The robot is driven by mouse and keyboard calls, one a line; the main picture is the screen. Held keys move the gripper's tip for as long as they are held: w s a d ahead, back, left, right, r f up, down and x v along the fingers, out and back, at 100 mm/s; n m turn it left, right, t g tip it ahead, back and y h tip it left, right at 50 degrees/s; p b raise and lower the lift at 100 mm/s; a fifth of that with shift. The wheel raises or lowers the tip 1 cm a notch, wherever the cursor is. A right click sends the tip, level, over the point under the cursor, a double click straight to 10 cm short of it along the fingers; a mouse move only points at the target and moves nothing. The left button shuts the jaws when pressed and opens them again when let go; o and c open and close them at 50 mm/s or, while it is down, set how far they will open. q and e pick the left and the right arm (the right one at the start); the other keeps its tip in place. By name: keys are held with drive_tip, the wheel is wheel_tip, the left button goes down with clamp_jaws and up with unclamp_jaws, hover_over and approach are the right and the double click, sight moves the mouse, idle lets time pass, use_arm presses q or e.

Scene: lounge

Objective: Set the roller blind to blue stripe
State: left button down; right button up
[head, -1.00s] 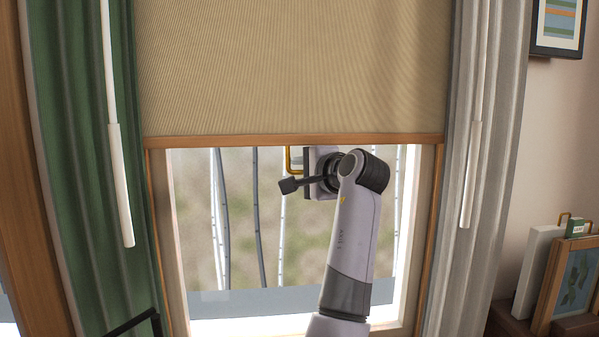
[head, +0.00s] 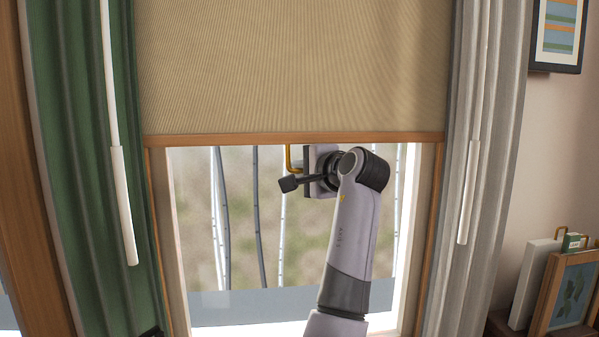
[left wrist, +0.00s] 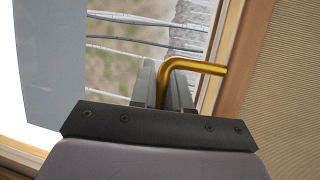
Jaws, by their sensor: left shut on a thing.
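The roller blind (head: 290,70) is plain tan fabric, partly lowered, with a wooden bottom bar (head: 220,140). A brass handle (head: 289,160) hangs under the bar near its middle. My left gripper (head: 308,168) is at this handle, just below the bar. In the left wrist view its fingers (left wrist: 162,88) are shut on the bent brass handle (left wrist: 205,67), and the tan fabric (left wrist: 290,95) shows at the right. I cannot make out a blue stripe mark on the blind or window frame. My right gripper is not in view.
A green curtain (head: 75,160) with a white wand (head: 124,205) hangs at the left, a grey curtain (head: 495,150) with a wand (head: 468,190) at the right. Small frames (head: 570,290) stand at the lower right.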

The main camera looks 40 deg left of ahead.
sight(302, 124)
use_arm(q)
wheel_tip(302, 124, up, 9)
drive_tip(key=p, duration=0.6)
drive_tip(key=shift+r, duration=0.2)
drive_tip(key=shift+f, duration=0.1)
drive_tip(key=c, duration=1.2)
unclamp_jaws()
drive_tip(key=b+v, duration=0.1)
drive_tip(key=v, duration=0.5)
drive_tip(key=shift+d, duration=0.25)
drive_tip(key=shift+s+d, duration=0.15)
drive_tip(key=shift+d, duration=0.2)
